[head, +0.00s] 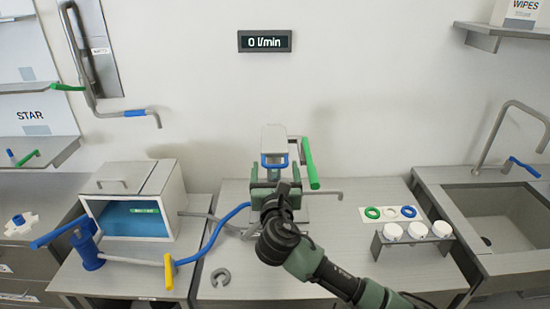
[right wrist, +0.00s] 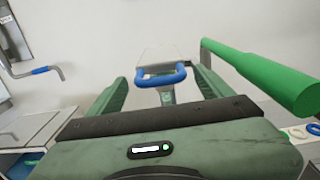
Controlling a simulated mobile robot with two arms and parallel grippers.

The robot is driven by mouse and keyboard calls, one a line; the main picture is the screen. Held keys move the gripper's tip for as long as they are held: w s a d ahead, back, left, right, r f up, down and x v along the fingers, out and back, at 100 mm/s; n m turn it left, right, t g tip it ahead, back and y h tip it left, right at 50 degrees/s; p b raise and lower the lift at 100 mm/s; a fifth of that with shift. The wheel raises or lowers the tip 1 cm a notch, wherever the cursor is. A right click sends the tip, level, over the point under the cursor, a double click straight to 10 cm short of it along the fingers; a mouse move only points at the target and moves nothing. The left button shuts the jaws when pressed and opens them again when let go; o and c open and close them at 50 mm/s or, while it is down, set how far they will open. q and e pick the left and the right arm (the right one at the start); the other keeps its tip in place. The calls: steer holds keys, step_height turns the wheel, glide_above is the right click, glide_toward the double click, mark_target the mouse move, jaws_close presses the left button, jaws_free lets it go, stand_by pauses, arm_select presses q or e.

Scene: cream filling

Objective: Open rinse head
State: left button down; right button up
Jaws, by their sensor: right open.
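A pale box-shaped head (head: 275,138) stands at the back middle of the central bench, and also shows in the right wrist view (right wrist: 165,57). A blue loop handle (head: 274,162) is on its front; it also shows in the right wrist view (right wrist: 162,77). A green bar (head: 310,163) slants at its right side. My right gripper (head: 275,176) is open in front of the head. In the right wrist view, its fingers (right wrist: 163,88) stand either side of the blue handle; contact cannot be made out. Part of the head's base is hidden behind the gripper. My left gripper is not in view.
A display (head: 265,41) reads 0 l/min. A glass-fronted box (head: 135,205) and a blue hose (head: 215,235) are left. A rack with white cups (head: 392,231), colored rings (head: 391,212) and a sink (head: 500,218) are right. A grey C-shaped piece (head: 220,276) lies at the bench front.

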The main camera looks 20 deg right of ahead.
mark_target(274, 147)
steer(key=shift+p+x, duration=0.55)
steer(key=shift+x, duration=1.85)
